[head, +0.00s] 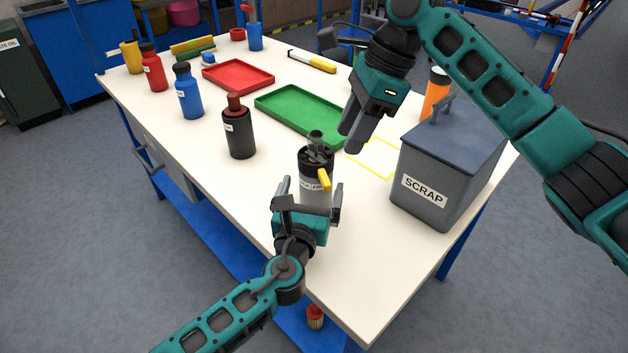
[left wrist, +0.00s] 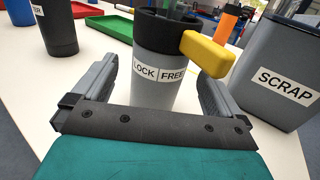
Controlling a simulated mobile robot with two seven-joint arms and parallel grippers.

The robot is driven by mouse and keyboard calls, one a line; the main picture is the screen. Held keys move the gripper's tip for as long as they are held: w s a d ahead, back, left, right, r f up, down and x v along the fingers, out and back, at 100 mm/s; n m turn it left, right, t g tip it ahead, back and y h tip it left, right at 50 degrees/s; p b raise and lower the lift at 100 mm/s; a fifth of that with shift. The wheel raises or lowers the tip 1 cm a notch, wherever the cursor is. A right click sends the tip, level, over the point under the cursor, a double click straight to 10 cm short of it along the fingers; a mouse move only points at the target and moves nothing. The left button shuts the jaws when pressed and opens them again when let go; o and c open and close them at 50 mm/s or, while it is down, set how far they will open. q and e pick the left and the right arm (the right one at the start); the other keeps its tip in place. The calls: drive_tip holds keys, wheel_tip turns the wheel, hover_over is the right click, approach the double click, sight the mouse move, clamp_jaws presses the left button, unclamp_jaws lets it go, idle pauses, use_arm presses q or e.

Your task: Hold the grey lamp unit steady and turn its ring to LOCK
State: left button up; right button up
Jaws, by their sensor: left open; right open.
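The grey lamp unit (head: 315,193) stands upright near the table's front edge, with a dark ring (head: 310,160) on top and a yellow lever sticking out of the ring (head: 325,180). In the left wrist view the lamp unit (left wrist: 155,85) carries a label reading LOCK and FREE, and the yellow lever (left wrist: 207,51) sits to the right, by FREE. My left gripper (head: 308,190) is open, with its fingers at either side of the lower body; contact cannot be told. My right gripper (head: 352,137) is open and empty, above and to the right of the lamp unit.
A grey SCRAP bin (head: 440,175) stands right of the lamp unit. A black bottle (head: 238,133) is to the left. Green (head: 300,115) and red trays (head: 238,76) lie behind. A yellow outlined square (head: 378,160) marks the table. The front right of the table is clear.

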sight(312, 188)
use_arm(q)
drive_tip(key=shift+w+d, duration=0.15)
drive_tip(key=shift+w, duration=0.7)
drive_tip(key=shift+w+d, duration=0.15)
drive_tip(key=shift+w, duration=0.65)
drive_tip(key=shift+c, duration=0.3)
drive_tip(key=c, duration=1.2)
